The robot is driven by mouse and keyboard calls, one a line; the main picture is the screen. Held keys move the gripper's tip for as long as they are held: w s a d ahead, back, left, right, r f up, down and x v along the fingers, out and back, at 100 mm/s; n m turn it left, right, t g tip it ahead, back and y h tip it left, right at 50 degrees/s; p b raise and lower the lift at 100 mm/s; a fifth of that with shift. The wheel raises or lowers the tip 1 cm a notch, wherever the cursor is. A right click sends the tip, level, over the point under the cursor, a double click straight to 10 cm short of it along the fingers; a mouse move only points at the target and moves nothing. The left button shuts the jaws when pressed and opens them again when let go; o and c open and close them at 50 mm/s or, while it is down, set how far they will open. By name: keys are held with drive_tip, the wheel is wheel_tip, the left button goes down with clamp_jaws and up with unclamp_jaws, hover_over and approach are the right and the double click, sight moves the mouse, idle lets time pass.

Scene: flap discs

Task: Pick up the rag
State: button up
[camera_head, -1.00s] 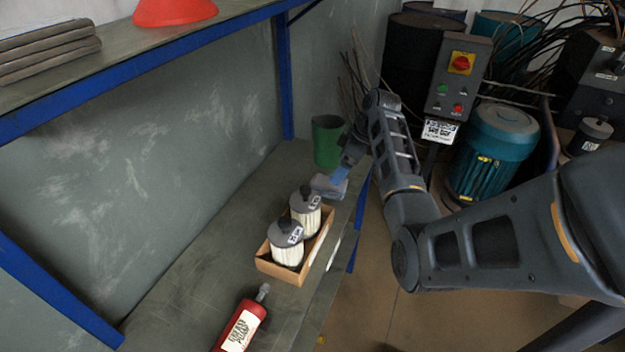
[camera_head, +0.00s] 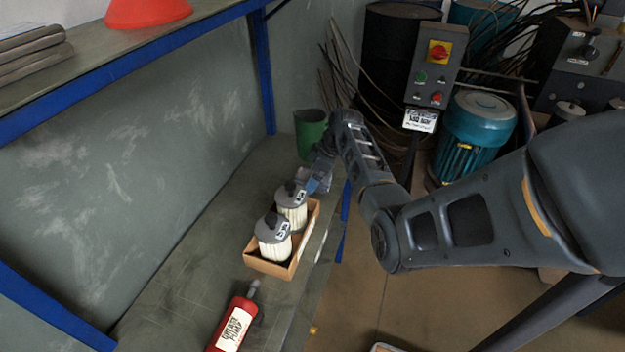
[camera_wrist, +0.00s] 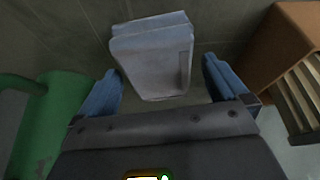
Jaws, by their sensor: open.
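The rag (camera_wrist: 155,58) is a folded grey-blue cloth lying on the lower shelf. In the wrist view it sits just ahead of my gripper (camera_wrist: 165,92), between the lines of its two blue fingers. The fingers are apart and hold nothing. In the head view my gripper (camera_head: 318,178) is low over the shelf, between the green bucket and the cardboard box, and the rag is mostly hidden there behind my arm and gripper.
A cardboard box (camera_head: 282,268) with two filter canisters stands close beside the gripper. A green bucket (camera_head: 310,130) stands on the other side. A red bottle (camera_head: 236,325) lies nearer on the shelf (camera_head: 190,285). A blue post (camera_head: 262,75) and upper shelf stand left.

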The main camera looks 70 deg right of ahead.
sight(308, 174)
drive_tip(key=shift+f, duration=0.2)
idle(0.4)
drive_tip(key=c, duration=1)
drive_tip(key=shift+r, duration=0.15)
drive_tip(key=shift+r, duration=0.55)
wheel_tip(308, 174, up, 3)
drive_tip(key=shift+r+b, duration=0.1)
drive_tip(key=shift+b, duration=0.2)
drive_tip(key=s+d+r, duration=0.1)
drive_tip(key=s+r, duration=0.1)
drive_tip(key=s, duration=0.1)
drive_tip(key=s+d+r+b, duration=0.1)
drive_tip(key=s+d+r, duration=0.1)
drive_tip(key=s, duration=0.2)
drive_tip(key=s+d+r, duration=0.2)
drive_tip(key=s+r, duration=0.1)
drive_tip(key=shift+s+d+b, duration=0.1)
drive_tip(key=shift+s+b, duration=0.15)
drive_tip(key=shift+b, duration=0.05)
